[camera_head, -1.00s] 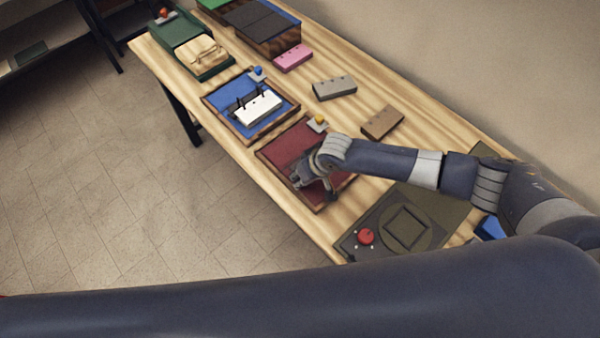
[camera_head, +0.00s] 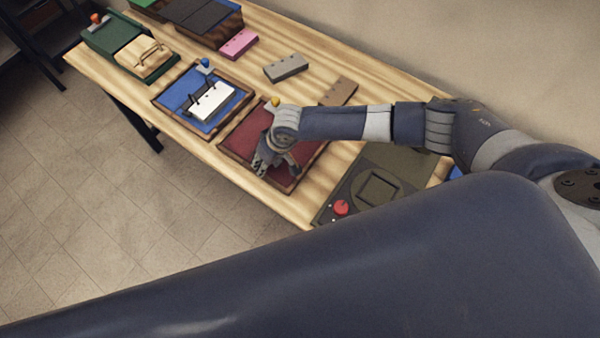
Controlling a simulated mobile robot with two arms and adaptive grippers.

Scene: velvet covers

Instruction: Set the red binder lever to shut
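The red binder (camera_head: 240,138) is a wooden-framed tray with a dark red lining on the table. A yellow-orange knob (camera_head: 275,102) stands at its far edge, partly behind my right wrist; the lever's position is too small to tell. My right gripper (camera_head: 275,170) points down over the near part of the red lining. Its fingers look spread, with nothing seen between them. Whether they touch the lining cannot be told. My arm hides much of the binder's right side. My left gripper is not in view.
A blue-lined tray (camera_head: 178,97) holds a white punched block (camera_head: 212,102). A green tray (camera_head: 100,42) with a wooden block stands farther left. Grey (camera_head: 286,67), pink (camera_head: 239,43) and brown (camera_head: 340,92) blocks lie behind. A dark panel (camera_head: 400,165) with a red knob (camera_head: 341,207) is at right.

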